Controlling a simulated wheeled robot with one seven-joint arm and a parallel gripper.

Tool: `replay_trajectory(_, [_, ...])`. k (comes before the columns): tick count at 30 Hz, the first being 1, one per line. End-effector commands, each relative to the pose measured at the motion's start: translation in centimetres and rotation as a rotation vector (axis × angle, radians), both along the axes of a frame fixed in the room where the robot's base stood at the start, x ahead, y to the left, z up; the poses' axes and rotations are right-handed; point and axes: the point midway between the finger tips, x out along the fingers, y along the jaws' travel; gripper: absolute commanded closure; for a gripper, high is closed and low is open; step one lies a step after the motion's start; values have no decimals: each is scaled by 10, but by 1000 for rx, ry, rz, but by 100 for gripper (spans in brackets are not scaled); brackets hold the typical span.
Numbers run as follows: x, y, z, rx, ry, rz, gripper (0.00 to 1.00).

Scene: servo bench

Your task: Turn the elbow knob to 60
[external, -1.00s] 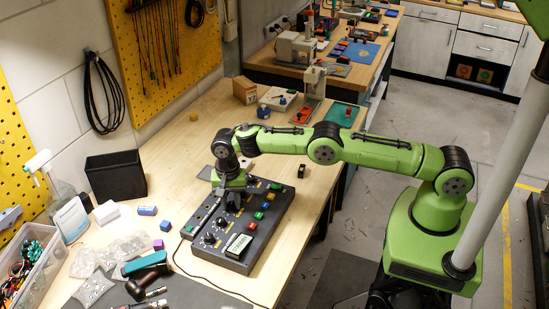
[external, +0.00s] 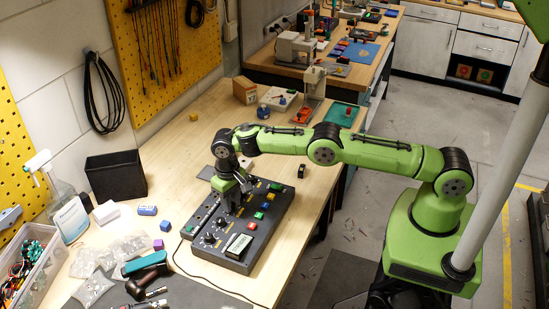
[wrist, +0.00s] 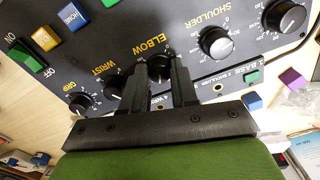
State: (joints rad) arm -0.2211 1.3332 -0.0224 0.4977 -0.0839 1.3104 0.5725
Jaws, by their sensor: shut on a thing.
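The dark control panel (external: 250,220) lies on the bench with a row of black knobs, and its labels read clearly in the wrist view (wrist: 185,22). My gripper (wrist: 162,72) is shut on the elbow knob (wrist: 158,62), below the yellow ELBOW label. The fingers cover most of this knob and its scale, so its pointer reading is hidden. In the external view my gripper (external: 229,208) points down at the panel, and the held knob is hard to make out there.
The wrist knob (wrist: 117,86) and shoulder knob (wrist: 215,42) stand on either side of the fingers. Coloured buttons, including a green one (wrist: 27,56), and a small display (external: 239,243) are also on the panel. A black bin (external: 116,175) stands to the left.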

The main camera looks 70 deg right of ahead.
Motion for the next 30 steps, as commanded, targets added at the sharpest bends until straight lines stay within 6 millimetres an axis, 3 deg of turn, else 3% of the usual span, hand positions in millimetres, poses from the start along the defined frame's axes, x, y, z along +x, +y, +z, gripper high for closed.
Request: replay_trajectory(30, [0, 0, 1, 0, -1, 952, 100])
